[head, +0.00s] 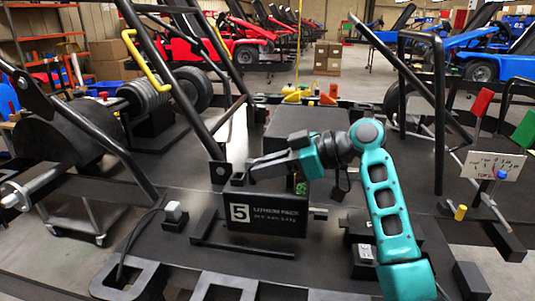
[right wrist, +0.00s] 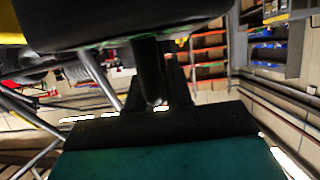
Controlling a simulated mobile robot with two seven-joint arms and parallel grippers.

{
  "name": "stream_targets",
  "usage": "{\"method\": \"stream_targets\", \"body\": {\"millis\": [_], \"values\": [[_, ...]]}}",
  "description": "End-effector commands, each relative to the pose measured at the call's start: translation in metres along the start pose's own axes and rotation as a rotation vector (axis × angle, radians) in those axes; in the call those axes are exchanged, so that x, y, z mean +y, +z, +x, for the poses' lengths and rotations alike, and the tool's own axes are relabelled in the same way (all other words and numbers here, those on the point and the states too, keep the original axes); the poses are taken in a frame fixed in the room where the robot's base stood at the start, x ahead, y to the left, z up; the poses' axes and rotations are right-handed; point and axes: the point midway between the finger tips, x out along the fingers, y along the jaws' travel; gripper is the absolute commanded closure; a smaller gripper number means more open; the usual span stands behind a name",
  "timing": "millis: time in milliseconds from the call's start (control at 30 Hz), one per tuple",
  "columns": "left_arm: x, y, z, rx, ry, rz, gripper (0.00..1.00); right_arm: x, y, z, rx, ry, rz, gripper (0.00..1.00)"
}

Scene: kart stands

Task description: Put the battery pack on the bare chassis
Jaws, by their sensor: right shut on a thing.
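The battery pack (head: 265,215) is a black box with a white "5" label and "LITHIUM PACK" lettering, in the middle of the head view. My right gripper (head: 262,175) is shut on its top from above. The pack is upright, close over a low black frame (head: 240,248) on the bare chassis (head: 165,258). I cannot tell whether it touches the frame. The chassis is a wide flat black floor with black tubes. The right wrist view shows mostly dark, close-up parts that I cannot identify surely. My left gripper is not in view.
A black cable with a grey-white plug (head: 173,211) stands left of the pack. Black roll bars (head: 175,85) rise at the left. Red (head: 481,102) and green (head: 524,130) flags and a white card (head: 493,165) stand at the right. Red and blue karts are behind.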

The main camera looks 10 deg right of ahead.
Motion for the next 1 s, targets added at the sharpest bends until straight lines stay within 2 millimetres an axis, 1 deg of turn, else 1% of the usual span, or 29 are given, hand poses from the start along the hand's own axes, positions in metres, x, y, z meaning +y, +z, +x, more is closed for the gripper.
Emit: {"method": "stream_targets", "body": {"millis": [33,67,200,300,400,600,633,900,1000], "values": [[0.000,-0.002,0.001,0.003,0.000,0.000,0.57,0.000,-0.001,0.000,0.011,0.003,-0.005,1.00],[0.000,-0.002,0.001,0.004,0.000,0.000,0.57,0.000,0.002,0.001,0.010,0.003,-0.004,1.00],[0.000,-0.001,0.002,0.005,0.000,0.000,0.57,0.000,0.020,0.009,0.010,0.001,-0.002,1.00],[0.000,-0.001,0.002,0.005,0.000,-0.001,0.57,0.000,0.029,0.013,0.010,0.002,-0.004,1.00],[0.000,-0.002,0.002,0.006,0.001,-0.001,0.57,0.000,0.034,0.015,0.010,0.003,-0.005,1.00],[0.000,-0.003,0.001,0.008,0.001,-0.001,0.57,0.000,0.035,0.015,0.007,0.002,-0.005,1.00],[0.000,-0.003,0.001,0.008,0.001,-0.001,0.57,0.000,0.041,0.017,-0.005,-0.002,0.003,0.79],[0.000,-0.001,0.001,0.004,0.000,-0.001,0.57,0.000,0.040,0.016,-0.003,-0.001,0.002,0.54],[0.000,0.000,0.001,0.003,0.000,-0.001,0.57,0.000,0.040,0.016,-0.002,-0.001,0.001,0.54]]}}
